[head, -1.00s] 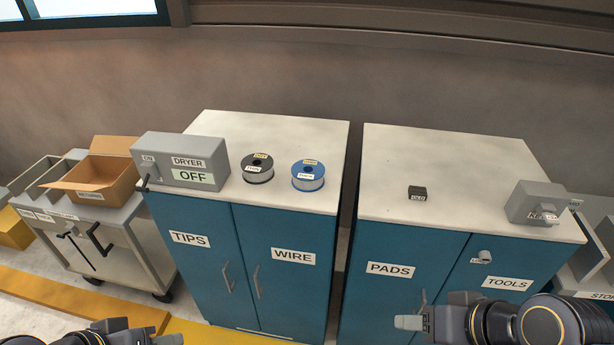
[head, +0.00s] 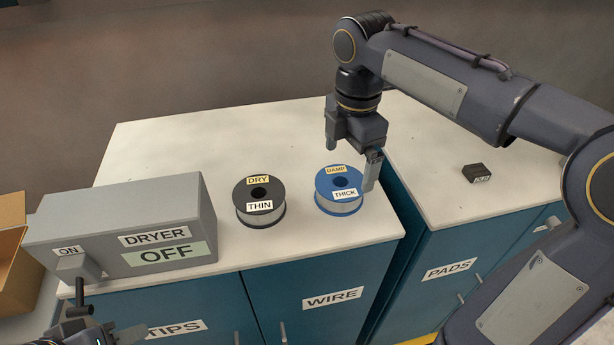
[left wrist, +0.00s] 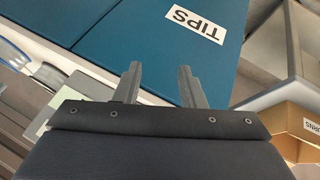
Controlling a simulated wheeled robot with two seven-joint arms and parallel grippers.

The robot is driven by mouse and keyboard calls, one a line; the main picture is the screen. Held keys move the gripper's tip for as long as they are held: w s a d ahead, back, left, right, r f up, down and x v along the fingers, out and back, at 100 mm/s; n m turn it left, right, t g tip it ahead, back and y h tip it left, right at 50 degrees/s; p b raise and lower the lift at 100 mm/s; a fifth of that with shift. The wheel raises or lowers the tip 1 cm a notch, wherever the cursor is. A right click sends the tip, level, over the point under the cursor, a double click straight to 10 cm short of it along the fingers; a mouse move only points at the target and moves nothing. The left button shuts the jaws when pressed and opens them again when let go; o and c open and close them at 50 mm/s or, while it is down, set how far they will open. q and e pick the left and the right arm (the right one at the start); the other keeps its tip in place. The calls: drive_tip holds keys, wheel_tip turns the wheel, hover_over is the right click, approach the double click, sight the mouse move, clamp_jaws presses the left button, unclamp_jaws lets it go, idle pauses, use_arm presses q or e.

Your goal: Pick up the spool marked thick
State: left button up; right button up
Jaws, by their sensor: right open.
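The blue spool (head: 337,207) labelled THICK stands upright on the white cabinet top, with a yellow DAMP tag. My right gripper (head: 350,168) is open at the spool, pointing down. One finger shows at the spool's far side and the other at its right side. I cannot tell whether either touches it. A black spool (head: 259,218) labelled THIN, tagged DRY, stands to the left. My left gripper (head: 105,315) is at the lower left edge, by the dryer's front. In the left wrist view (left wrist: 158,88) its fingers are apart and empty.
A grey dryer (head: 120,215) reading OFF stands left of the spools. A small dark block (head: 476,173) lies on the right cabinet top. A gap separates the two cabinets. An open cardboard box (head: 14,270) is at the far left.

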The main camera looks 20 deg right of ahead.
sight(340, 185)
drive_tip(key=f, duration=0.8)
drive_tip(key=shift+w+a, duration=0.35)
drive_tip(key=shift+c, duration=0.4)
drive_tip(key=shift+r, duration=0.1)
drive_tip(key=c, duration=1)
